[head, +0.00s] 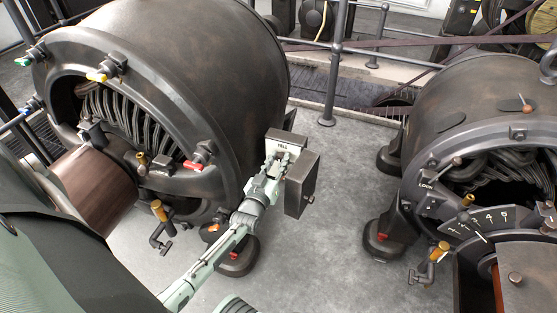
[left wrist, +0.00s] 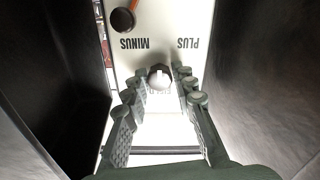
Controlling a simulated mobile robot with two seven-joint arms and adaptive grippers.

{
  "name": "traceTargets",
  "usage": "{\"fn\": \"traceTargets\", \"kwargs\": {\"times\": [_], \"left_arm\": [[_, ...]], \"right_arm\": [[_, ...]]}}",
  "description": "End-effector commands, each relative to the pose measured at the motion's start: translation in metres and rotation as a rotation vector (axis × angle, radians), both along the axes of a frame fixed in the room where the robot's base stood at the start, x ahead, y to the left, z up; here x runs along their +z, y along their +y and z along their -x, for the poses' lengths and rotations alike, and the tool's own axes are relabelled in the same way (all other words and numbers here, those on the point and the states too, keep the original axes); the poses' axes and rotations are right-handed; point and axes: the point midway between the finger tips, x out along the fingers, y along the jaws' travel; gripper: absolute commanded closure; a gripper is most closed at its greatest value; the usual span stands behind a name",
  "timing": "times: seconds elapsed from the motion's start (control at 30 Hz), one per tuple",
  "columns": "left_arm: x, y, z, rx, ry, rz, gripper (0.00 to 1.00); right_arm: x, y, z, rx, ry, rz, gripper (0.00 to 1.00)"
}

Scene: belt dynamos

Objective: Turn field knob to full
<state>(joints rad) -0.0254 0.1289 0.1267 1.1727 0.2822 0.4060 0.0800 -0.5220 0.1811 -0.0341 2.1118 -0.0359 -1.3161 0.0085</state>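The field knob (left wrist: 160,76) is a small dark rounded knob with a pale mark. It sits on a white panel (left wrist: 205,25) lettered MINUS and PLUS, upside down in the left wrist view; the lettering behind the knob is mostly hidden. My left gripper (left wrist: 157,82) is open, its fingertips on either side of the knob with a visible gap; I cannot tell how near in depth they are. In the head view the left gripper (head: 281,160) is at the white panel front (head: 283,147), whose label is partly covered, and hides the knob. My right gripper is not in view.
A second dark knob (left wrist: 122,20) with an orange part is on the panel. Dark walls flank my gripper in the wrist view. A dark box side (head: 302,185) stands right of it. A large dynamo (head: 190,70) is behind, another (head: 480,110) at right. Grey floor lies between.

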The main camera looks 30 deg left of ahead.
Motion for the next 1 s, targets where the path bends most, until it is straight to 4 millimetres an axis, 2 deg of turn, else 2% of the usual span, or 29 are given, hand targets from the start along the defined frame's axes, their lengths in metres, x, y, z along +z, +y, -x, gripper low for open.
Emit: {"fn": "traceTargets", "kwargs": {"times": [0.03,0.1,0.47,0.57,0.8,1.0], "left_arm": [[0.000,0.000,0.000,0.000,0.000,0.000,0.65],[0.000,0.000,0.000,0.000,0.000,0.001,0.56],[0.000,-0.001,0.004,0.000,0.000,0.002,0.56],[-0.001,-0.004,0.016,0.000,0.001,0.002,0.56],[-0.001,-0.016,0.066,0.000,0.003,0.003,0.56],[-0.001,-0.024,0.101,0.001,0.002,0.001,0.56]], "right_arm": [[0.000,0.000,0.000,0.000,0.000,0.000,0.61],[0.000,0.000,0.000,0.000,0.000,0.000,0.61],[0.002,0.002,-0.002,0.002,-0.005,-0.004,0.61],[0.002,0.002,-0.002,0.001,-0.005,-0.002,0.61],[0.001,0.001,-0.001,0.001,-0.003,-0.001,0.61],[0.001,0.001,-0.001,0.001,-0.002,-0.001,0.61]]}}
